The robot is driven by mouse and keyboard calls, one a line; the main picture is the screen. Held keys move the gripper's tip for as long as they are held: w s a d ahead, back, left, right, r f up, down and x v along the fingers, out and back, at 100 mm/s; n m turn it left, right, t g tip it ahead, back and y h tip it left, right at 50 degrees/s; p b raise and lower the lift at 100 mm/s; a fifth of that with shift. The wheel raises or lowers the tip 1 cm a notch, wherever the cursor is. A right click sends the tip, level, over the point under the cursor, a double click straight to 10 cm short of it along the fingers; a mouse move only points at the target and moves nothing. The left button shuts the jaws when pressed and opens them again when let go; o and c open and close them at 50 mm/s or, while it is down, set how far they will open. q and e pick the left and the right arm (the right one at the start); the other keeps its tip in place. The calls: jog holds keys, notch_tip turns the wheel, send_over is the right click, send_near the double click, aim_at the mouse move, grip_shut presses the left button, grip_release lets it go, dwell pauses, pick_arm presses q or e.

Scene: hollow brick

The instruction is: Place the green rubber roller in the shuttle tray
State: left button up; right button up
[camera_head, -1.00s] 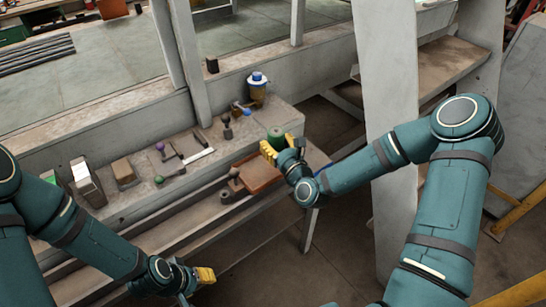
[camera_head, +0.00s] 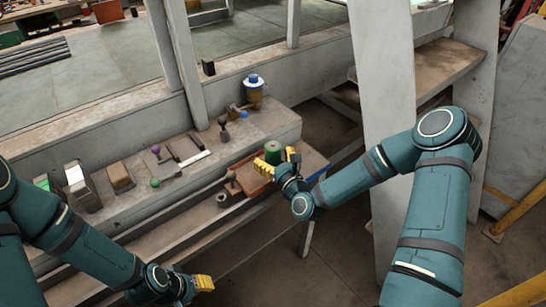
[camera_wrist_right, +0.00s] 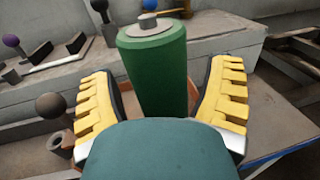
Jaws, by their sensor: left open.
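The green rubber roller (camera_head: 273,150) stands upright at the right end of the reddish-brown shuttle tray (camera_head: 249,181). In the right wrist view the roller (camera_wrist_right: 156,65) has a grey pin on top, and tray edges show on both sides of it; its base is hidden. My right gripper (camera_head: 279,162) is open around the roller, with yellow fingers on either side. In the right wrist view a gap shows between each finger and the roller. My left gripper (camera_head: 196,284) is open and low at the front left, away from the tray.
A dark ball-topped peg (camera_head: 231,178) and a grey ring (camera_head: 222,199) are by the tray's left end. A grey post (camera_head: 388,150) rises right of the tray.

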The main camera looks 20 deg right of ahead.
jog(key=shift+r, duration=0.2)
jog(key=s+d, duration=0.2)
jog(key=s, duration=1)
jog(key=s+a+f+n+g+y, duration=0.3)
jog(key=a+f+n+g, duration=0.55)
jog(key=n, duration=0.65)
jog(key=s+a+f+n+g+h, duration=0.1)
jog(key=s+f+n+g, duration=0.6)
jog(key=n, duration=1)
jog(key=s+a, duration=0.1)
jog(key=s, duration=0.1)
jog(key=shift+s+a+f+n+g+h+p, duration=0.25)
jog(key=shift+s+a+n+g+h+p, duration=0.05)
jog(key=shift+s+a+g+h+p, duration=0.1)
